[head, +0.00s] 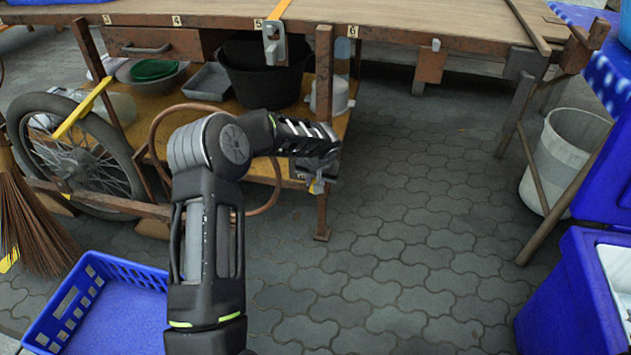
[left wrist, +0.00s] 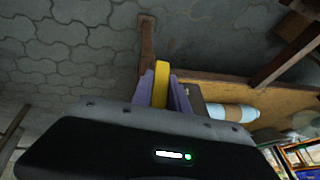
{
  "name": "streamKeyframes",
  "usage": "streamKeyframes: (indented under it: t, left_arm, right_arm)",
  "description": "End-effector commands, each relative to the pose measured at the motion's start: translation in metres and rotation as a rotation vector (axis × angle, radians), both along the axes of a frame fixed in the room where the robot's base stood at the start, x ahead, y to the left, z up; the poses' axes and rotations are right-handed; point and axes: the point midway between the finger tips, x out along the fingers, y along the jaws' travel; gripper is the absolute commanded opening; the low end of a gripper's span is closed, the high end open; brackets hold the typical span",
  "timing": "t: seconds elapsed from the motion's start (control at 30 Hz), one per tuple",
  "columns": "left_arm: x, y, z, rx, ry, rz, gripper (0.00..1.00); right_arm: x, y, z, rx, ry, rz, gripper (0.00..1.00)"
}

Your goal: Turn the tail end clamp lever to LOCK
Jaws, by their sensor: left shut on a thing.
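My left gripper (head: 318,184) is at the right front corner of the cart's lower shelf, close to the rusty leg. In the left wrist view the two purple-grey fingers of my left gripper (left wrist: 162,92) are shut on a yellow lever (left wrist: 161,82), which stands up between them. A brown metal bar (left wrist: 146,40) is just beyond the lever. My gripper and forearm hide most of the lever and its clamp in the head view, and no LOCK mark is readable. My right gripper is not in view.
A wooden table (head: 200,14) spans the top, with a grey clamp (head: 273,50) on its front edge. A black tub (head: 262,80) stands on the shelf. A wheel (head: 75,150), blue crate (head: 110,310) and broom (head: 35,220) are left.

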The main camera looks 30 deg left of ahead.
Motion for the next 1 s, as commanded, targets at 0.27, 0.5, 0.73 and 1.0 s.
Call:
streamKeyframes:
  t: [0.27, 0.5, 0.73, 1.0]
  left_arm:
    - [0.000, 0.002, 0.000, 0.046, 0.016, -0.004, 0.00]
    - [-0.002, 0.006, 0.003, 0.167, 0.057, -0.004, 0.00]
    - [-0.004, 0.014, 0.006, 0.330, 0.114, -0.005, 0.00]
    - [-0.007, 0.022, 0.012, 0.499, 0.172, -0.002, 0.00]
  right_arm:
    - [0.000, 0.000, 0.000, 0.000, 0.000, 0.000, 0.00]
    - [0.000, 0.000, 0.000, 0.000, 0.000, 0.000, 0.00]
    - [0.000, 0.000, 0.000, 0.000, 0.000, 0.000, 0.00]
    - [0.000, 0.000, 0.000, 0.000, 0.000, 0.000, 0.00]
